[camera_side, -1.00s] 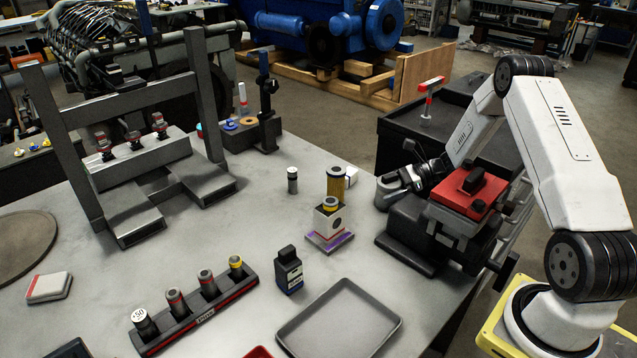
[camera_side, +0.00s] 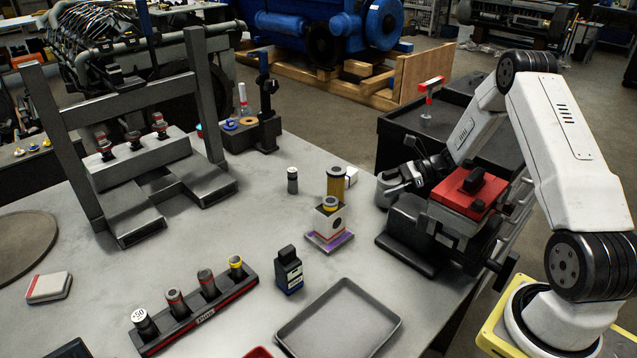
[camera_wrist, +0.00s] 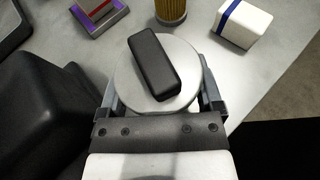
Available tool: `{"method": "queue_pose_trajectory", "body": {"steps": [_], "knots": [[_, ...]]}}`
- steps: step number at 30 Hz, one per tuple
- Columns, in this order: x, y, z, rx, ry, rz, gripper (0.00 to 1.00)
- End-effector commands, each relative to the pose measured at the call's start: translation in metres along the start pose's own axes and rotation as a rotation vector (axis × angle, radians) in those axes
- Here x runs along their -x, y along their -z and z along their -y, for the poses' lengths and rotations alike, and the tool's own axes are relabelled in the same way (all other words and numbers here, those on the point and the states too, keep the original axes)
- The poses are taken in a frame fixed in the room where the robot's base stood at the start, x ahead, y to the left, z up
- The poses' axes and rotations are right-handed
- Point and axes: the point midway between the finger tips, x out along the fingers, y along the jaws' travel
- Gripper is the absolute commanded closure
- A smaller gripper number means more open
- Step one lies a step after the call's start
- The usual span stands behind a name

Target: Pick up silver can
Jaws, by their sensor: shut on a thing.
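I cannot tell whether the block is part of the can. My gripper (camera_wrist: 158,88) has one finger on each side of the can and is shut on it. My gripper also shows in the side view (camera_side: 402,178), coming from the right. The can's underside is hidden, so I cannot tell whether it touches anything below.
The dark vise (camera_side: 409,240) with a red-topped block (camera_side: 470,190) is close beside my gripper. A yellow-brown filter (camera_side: 335,182), a white box (camera_wrist: 243,22) and a purple-based box (camera_side: 327,240) stand nearby. A grey tray (camera_side: 340,318) is nearer the front.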

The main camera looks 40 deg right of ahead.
Motion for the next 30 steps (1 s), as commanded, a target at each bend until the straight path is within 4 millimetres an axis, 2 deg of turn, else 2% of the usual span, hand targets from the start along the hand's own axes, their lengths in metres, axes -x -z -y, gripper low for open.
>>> {"method": "queue_pose_trajectory", "body": {"steps": [18, 24, 30], "knots": [[0.029, -0.072, 0.001, 0.003, 0.001, 0.001, 0.88], [0.034, -0.082, 0.000, 0.001, 0.001, 0.001, 0.88], [0.034, -0.083, 0.000, 0.000, 0.000, 0.002, 0.88]]}}
